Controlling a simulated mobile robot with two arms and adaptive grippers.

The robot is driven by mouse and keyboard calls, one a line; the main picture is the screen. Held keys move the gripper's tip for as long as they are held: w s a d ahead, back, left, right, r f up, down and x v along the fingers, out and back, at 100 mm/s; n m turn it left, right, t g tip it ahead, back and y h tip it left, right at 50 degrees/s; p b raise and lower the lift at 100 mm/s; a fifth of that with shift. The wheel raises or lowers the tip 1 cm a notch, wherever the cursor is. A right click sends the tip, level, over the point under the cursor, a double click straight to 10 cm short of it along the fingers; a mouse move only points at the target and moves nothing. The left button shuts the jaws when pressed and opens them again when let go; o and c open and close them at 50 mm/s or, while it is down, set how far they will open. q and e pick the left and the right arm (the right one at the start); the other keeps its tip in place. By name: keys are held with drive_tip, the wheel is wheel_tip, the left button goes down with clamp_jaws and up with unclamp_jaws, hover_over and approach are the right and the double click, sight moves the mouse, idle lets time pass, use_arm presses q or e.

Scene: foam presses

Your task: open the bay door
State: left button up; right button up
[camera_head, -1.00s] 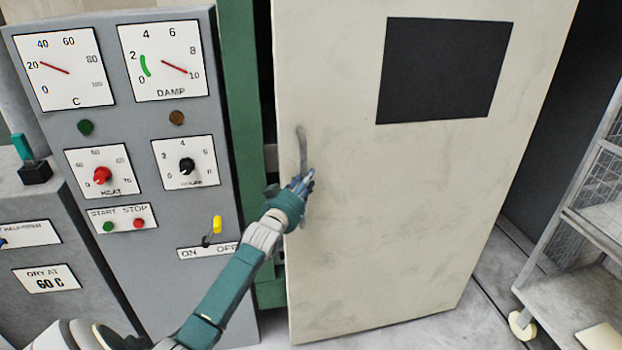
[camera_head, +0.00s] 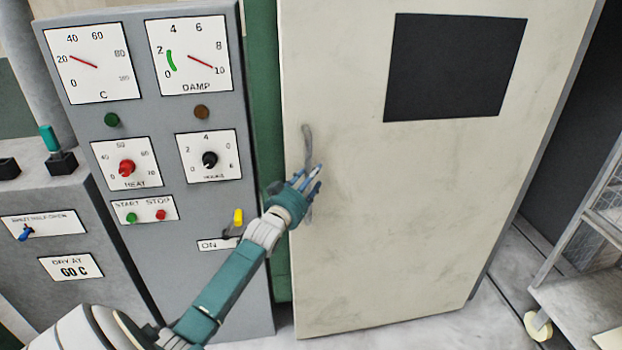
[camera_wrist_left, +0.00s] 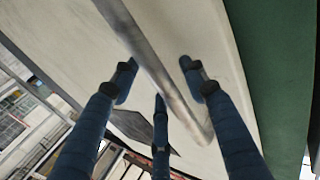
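The bay door (camera_head: 420,220) is a tall cream panel with a dark window (camera_head: 455,68), filling the middle of the head view. A grey vertical bar handle (camera_head: 307,140) sits near its left edge. My left gripper (camera_head: 314,180) is at the lower half of the handle. In the left wrist view, the handle (camera_wrist_left: 150,60) runs between the blue fingers of the left gripper (camera_wrist_left: 158,78), which stand apart with gaps beside the bar. A green frame (camera_head: 262,110) borders the door on the left; I cannot tell how far ajar the door is. My right gripper is not in view.
A grey control panel (camera_head: 150,240) with dials, knobs and a yellow-tipped switch (camera_head: 238,217) stands left of the door, behind my left arm. A lower grey cabinet (camera_head: 50,200) is at far left. A wheeled wire rack (camera_head: 590,250) stands at right. Some pale floor shows before the door.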

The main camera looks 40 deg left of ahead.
use_arm(q)
drive_tip(key=v, duration=1.2)
idle(0.5)
